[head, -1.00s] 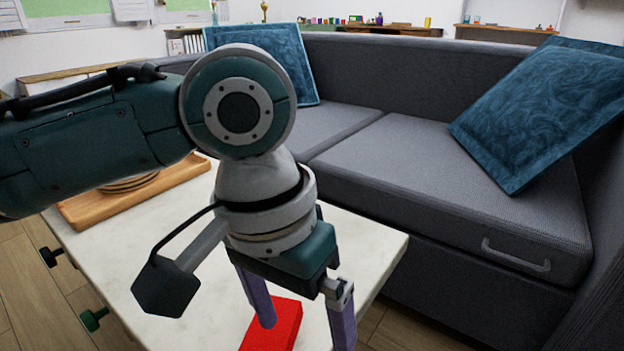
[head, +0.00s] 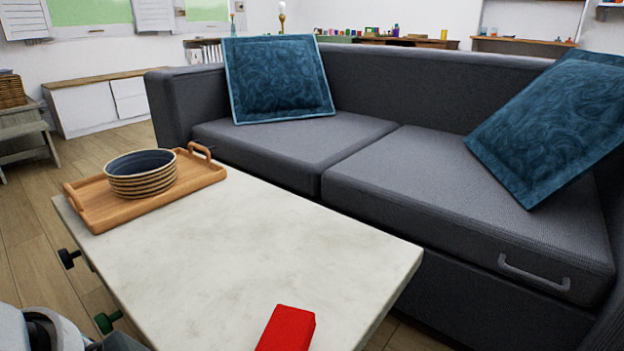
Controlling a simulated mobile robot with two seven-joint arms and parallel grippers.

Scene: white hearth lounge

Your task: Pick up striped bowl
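The striped bowl (head: 141,175) is upright on a wooden tray (head: 104,212) at the far left of the white table. It has tan and dark bands outside and a dark blue inside. Part of my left arm shows at the bottom left corner, but its gripper fingers are not visible. My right gripper is not in view. Nothing touches the bowl except the tray under it.
A red block (head: 287,328) lies at the near edge of the white marble-topped table (head: 240,240); the tabletop between it and the tray is clear. A grey sofa (head: 300,150) with blue cushions (head: 279,78) stands behind the table. Dark knobs stick out on the table's left side.

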